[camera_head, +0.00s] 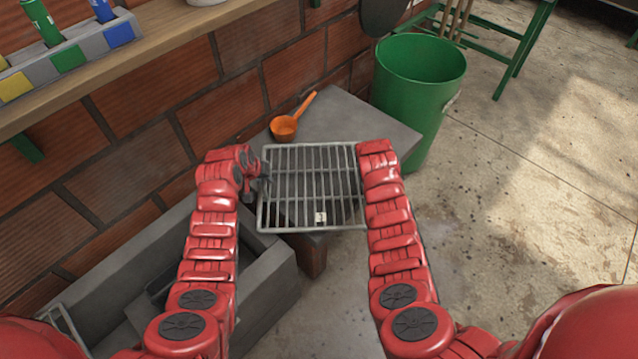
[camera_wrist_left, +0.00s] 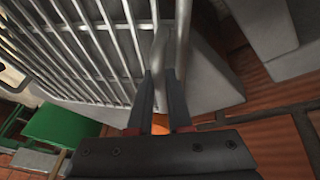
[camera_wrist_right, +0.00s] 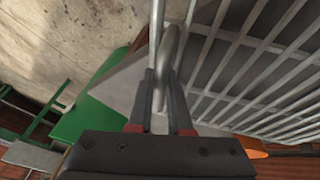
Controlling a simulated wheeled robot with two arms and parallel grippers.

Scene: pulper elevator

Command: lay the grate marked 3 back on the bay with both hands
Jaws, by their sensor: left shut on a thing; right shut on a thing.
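The grey metal grate (camera_head: 310,229), with parallel bars and a small pale tag (camera_head: 320,217) near its front edge, is held roughly level between my arms. The tag's mark is too small to read. My left gripper (camera_head: 262,181) is shut on the grate's left side; in the left wrist view its fingers (camera_wrist_left: 160,100) close on a side bar. My right gripper (camera_wrist_right: 160,98) is shut on the opposite side and is mostly hidden by its arm in the head view. A grey trough (camera_head: 262,262) lies at lower left, apart from the grate; which part is the bay I cannot tell.
A grey stone slab (camera_head: 385,128) lies behind and below the grate, with an orange ladle (camera_head: 284,127) on it. A green bin (camera_head: 418,95) stands beyond. A brick wall (camera_head: 130,140) and wooden shelf (camera_head: 100,62) border the left. The floor at right is free.

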